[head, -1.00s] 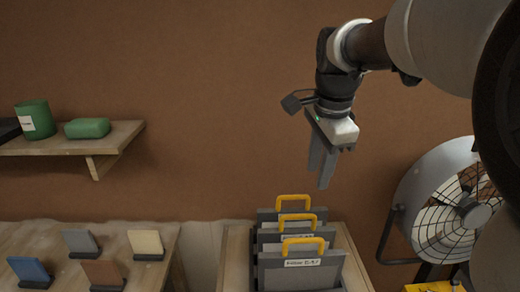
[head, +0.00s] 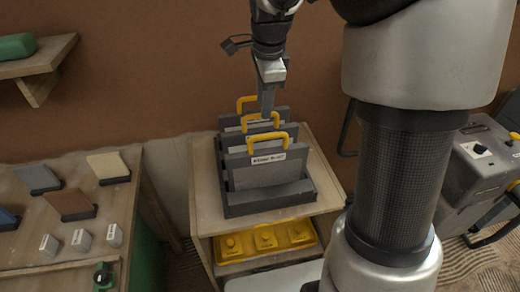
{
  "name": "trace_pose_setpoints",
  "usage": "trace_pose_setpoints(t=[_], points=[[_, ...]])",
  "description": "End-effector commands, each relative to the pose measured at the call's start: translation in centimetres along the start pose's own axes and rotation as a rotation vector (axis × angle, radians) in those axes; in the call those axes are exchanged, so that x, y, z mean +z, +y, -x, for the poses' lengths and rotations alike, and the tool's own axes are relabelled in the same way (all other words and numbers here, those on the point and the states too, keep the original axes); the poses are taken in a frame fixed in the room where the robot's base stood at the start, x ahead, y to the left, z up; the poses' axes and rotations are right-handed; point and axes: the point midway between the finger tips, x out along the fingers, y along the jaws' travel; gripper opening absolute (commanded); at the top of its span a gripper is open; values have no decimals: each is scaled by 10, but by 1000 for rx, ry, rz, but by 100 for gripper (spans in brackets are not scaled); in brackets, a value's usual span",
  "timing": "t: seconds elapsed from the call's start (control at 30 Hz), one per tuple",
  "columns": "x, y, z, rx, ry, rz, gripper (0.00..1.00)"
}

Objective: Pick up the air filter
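Several grey air filters with yellow handles and white labels stand upright, one behind another, in a dark tray (head: 270,203). The front air filter (head: 268,170) shows its label most clearly. The middle yellow handle (head: 259,119) and the rear yellow handle (head: 246,99) stand behind it. My gripper (head: 267,110) points down, with its fingertips at the middle handle in the picture. I cannot tell whether they touch it. The fingers overlap from this side, so their gap is hidden. No filter is visibly lifted.
The tray stands on a wooden cabinet (head: 322,170); yellow equipment (head: 266,240) sits on its shelf below. At left, a wooden bench (head: 70,240) carries colour sample boards. A grey machine (head: 480,165) stands at right. A wall shelf (head: 40,68) is at upper left.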

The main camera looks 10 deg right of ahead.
Motion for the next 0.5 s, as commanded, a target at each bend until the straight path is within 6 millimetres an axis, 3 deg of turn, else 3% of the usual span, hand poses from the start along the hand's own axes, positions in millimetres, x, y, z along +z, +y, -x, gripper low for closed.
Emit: trace_pose_setpoints(t=[0.3, 0.5], points=[[5, 4, -44, 2, 0, 1, 33], [5, 4, -51, 2, 0, 1, 33]])
